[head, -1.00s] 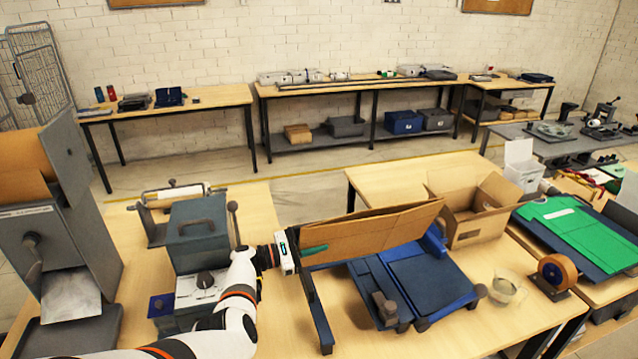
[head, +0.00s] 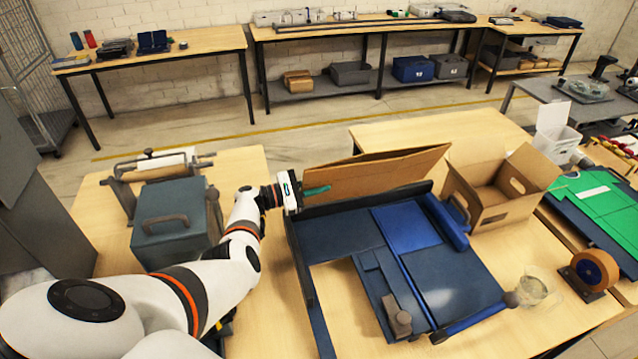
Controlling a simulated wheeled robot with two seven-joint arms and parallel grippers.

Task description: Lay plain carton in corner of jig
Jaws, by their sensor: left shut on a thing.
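The plain carton (head: 380,174) is a flat, folded brown sheet, held on edge and tilted at the back of the jig. My left gripper (head: 316,190) is shut on its left end; one green finger shows against the near face. The jig (head: 345,235) is a blue board with dark raised fences along its left and back sides, meeting in a corner just below my gripper. The back fence hides the carton's lower edge, so I cannot tell whether it touches the jig. My right gripper is not in view.
Blue panels (head: 455,275) and a small grey block (head: 396,318) lie on the jig. An open brown box (head: 500,195) stands at its right, with a tape roll (head: 594,270) and a clear cup (head: 533,288) nearer. A grey-green machine (head: 175,220) stands left.

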